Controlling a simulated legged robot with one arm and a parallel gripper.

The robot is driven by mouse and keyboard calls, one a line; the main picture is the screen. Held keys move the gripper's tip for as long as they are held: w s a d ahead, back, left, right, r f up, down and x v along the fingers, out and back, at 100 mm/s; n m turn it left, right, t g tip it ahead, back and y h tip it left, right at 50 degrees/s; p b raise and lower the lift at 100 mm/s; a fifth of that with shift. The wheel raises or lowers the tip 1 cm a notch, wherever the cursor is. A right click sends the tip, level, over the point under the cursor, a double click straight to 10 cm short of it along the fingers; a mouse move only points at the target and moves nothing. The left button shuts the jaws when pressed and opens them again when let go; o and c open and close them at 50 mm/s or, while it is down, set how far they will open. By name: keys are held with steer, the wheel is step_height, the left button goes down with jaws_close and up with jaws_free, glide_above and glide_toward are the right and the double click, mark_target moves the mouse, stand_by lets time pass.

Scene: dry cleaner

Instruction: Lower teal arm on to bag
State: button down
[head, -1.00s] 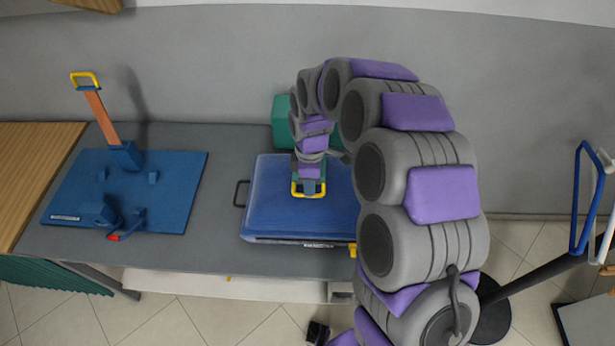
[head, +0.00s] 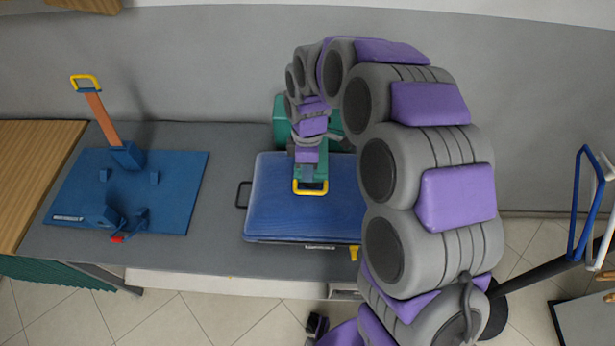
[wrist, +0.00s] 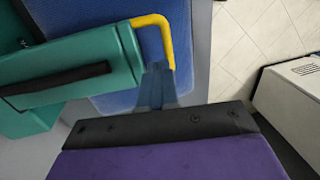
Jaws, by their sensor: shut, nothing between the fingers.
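The blue bag (head: 275,215) lies flat on the grey bench, with a dark handle at its left side. The teal arm (head: 309,172) reaches forward over the bag from a teal body at the back and ends in a yellow handle (head: 311,189). In the wrist view, the teal arm (wrist: 85,75) lies low over the bag (wrist: 110,103), and the yellow handle (wrist: 168,40) is at its end. My gripper (wrist: 157,70) is shut and empty, its fingertips close beside the yellow handle. I cannot tell whether they touch it. In the head view my arm hides part of the bag.
A blue board (head: 75,185) with an upright orange arm (head: 102,118) and yellow handle stands at the left of the bench (head: 225,170). Bare bench lies between board and bag. A stand with a blue and white frame (head: 578,205) is at the right.

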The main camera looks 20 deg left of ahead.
step_height(320, 180, up, 7)
steer(key=p, duration=0.1)
steer(key=shift+w, duration=0.35)
steer(key=s+d+r+m, duration=0.4)
steer(key=s+d+m, duration=0.15)
steer(key=d, duration=0.35)
steer(key=s+d+r+m, duration=0.4)
steer(key=s+d+m, duration=0.15)
steer(key=d, duration=0.35)
steer(key=s+d+m, duration=0.4)
steer(key=s, duration=0.4)
steer(key=s+d+f+m, duration=0.1)
steer(key=s+d+m, duration=0.4)
steer(key=s, duration=0.3)
steer(key=shift+s+d+f+m+y, duration=0.2)
steer(key=shift+d+f+m+y, duration=0.05)
steer(key=shift+m+y, duration=0.05)
